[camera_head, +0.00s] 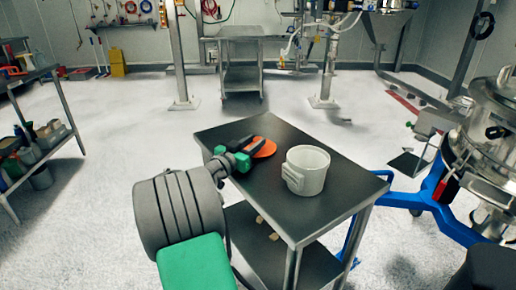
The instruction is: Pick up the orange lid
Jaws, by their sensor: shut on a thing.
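The orange lid (264,147) is a flat disc at the far left part of the dark cart top (335,172). My gripper (245,152) reaches in from the left and is shut on the near left edge of the lid. The gripper hides that edge. I cannot tell whether the lid still touches the cart top or is slightly above it.
A white container (306,171) with an open top and a side handle stands right of the lid on the cart. A steel vessel on a blue frame (447,207) is at the right. Shelves (40,130) stand at the left. The floor behind the cart is clear.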

